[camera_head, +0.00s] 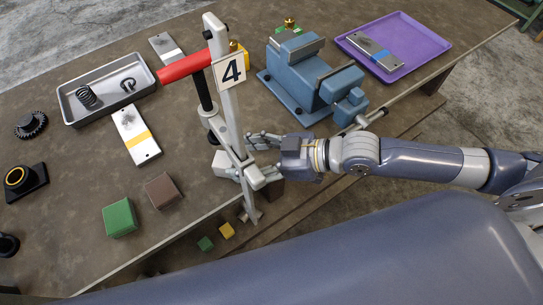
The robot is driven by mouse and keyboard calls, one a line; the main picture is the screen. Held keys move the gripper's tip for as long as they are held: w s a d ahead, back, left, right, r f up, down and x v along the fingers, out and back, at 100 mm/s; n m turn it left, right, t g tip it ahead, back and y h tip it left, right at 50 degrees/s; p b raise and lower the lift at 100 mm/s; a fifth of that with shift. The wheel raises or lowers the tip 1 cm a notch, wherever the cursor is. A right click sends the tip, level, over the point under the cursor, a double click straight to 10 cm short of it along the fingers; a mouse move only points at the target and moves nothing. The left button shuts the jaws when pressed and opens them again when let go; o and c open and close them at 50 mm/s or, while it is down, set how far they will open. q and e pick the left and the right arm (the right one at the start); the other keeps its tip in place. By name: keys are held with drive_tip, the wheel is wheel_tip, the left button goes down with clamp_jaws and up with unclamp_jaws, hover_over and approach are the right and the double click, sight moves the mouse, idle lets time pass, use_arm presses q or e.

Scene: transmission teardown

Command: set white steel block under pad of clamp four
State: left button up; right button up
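Clamp four is the upright white clamp with a "4" sign (230,69), a red handle (185,67) and a dark spindle ending in a round pad (213,136). My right gripper (246,155) reaches in from the right, behind and beside the clamp's frame. My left gripper is not in view.
A blue vise (303,75) and a purple tray (427,46) stand at the back right. A grey tray (69,108) with a spring, a green block (119,217), a brown block (162,191) and a yellow-striped plate (135,133) lie left of the clamp.

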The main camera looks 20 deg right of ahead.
drive_tip(key=b+v, duration=0.1)
drive_tip(key=v, duration=0.5)
drive_tip(key=shift+b, duration=0.4)
drive_tip(key=shift+s+r, duration=0.1)
